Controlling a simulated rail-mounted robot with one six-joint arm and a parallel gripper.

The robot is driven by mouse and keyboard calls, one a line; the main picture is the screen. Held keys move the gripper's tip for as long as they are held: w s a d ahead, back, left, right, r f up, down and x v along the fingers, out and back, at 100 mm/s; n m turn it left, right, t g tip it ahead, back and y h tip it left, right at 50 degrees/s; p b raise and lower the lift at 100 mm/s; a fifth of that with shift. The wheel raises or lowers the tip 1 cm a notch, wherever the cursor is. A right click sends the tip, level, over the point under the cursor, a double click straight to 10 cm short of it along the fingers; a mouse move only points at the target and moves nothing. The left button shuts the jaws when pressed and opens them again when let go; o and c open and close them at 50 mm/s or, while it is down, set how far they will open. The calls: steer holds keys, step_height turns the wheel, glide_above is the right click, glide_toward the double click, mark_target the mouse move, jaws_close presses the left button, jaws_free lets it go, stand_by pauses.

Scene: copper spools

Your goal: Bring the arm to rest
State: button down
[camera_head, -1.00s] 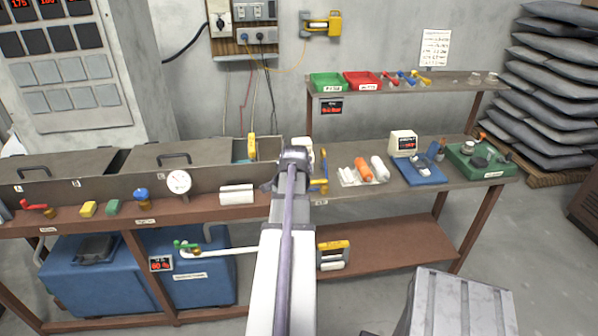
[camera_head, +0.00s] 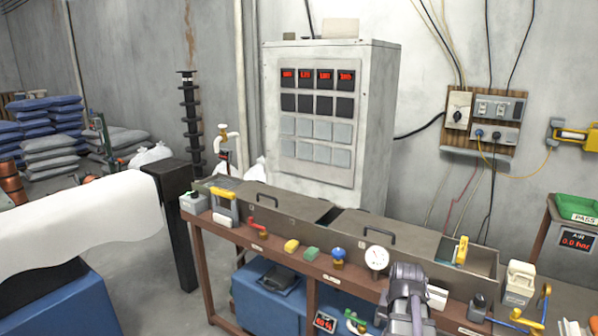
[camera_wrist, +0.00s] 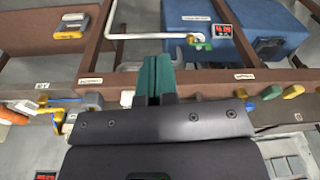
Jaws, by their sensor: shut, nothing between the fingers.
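My gripper (camera_wrist: 154,78) shows in the wrist view as two teal fingers pressed together with nothing between them. The fingers reach over the brown front frame (camera_wrist: 140,43) of the workbench. In the head view my grey wrist (camera_head: 405,298) is at the lower right, in front of the bench. The fingertips are hidden in that view.
The bench carries grey lidded troughs (camera_head: 272,213), a round gauge (camera_head: 376,258), a blue knob (camera_head: 338,256) and small yellow and green blocks. A control cabinet (camera_head: 372,120) stands behind. A white sheet roll (camera_head: 80,225) is at the left.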

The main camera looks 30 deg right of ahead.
steer(key=w+a+n, duration=0.1)
steer(key=a+n, duration=0.2)
steer(key=a, duration=0.7)
steer(key=w+a+n, duration=0.2)
steer(key=a+n, duration=0.1)
steer(key=a, duration=0.8)
steer(key=w+a+n+g, duration=0.1)
steer(key=w+a+n, duration=0.1)
steer(key=a, duration=0.9)
steer(key=shift+a+n+y, duration=0.25)
steer(key=shift+n+y, duration=0.15)
steer(key=shift+n, duration=0.4)
steer(key=shift+w, duration=0.1)
